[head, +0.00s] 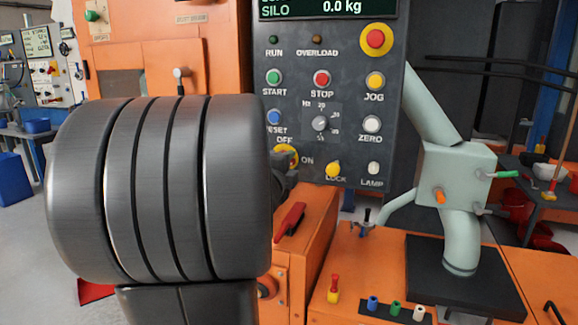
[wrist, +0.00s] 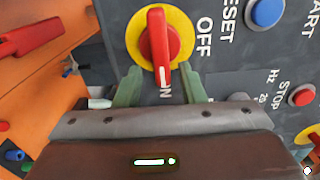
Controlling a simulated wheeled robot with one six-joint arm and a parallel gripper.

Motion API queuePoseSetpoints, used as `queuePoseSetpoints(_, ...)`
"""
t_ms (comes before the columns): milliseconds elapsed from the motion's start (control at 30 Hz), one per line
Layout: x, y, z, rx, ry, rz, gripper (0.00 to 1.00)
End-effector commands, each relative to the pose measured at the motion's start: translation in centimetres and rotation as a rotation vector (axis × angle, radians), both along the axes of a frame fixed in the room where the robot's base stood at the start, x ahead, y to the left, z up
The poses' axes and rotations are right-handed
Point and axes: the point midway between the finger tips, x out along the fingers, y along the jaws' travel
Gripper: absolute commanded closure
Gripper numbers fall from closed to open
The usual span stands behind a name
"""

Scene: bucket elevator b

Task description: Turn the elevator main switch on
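The main switch is a red rotary handle (wrist: 158,38) on a round yellow plate (wrist: 133,38), seen in the wrist view. Its white-marked end points toward the partly hidden ON label, away from OFF. My gripper (wrist: 160,70) is open, with one green finger on each side of the handle's marked end and gaps visible on both sides. In the head view, my gripper (head: 285,168) is in front of the switch. Only part of the yellow plate (head: 287,152) shows there, between the OFF and ON labels; the handle is mostly hidden.
The grey control panel (head: 350,150) carries several buttons, a dial (head: 320,123) and a red emergency button (head: 376,39). A yellow lock knob (head: 334,169) sits close to the switch. A red lever (head: 290,220) stands below on the orange cabinet. A pale pipe (head: 455,175) rises at right.

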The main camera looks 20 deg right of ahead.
Motion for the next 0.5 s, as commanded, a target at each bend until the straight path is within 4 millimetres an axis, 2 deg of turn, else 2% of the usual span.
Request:
queuePoseSetpoints(267,-0.4,0.2,0.2,-0.002,-0.003,-0.001,0.64)
queuePoseSetpoints(367,-1.2,0.8,0.3,-0.002,-0.002,0.000,0.64)
queuePoseSetpoints(500,-3.4,2.3,0.4,-0.003,-0.004,0.002,0.64)
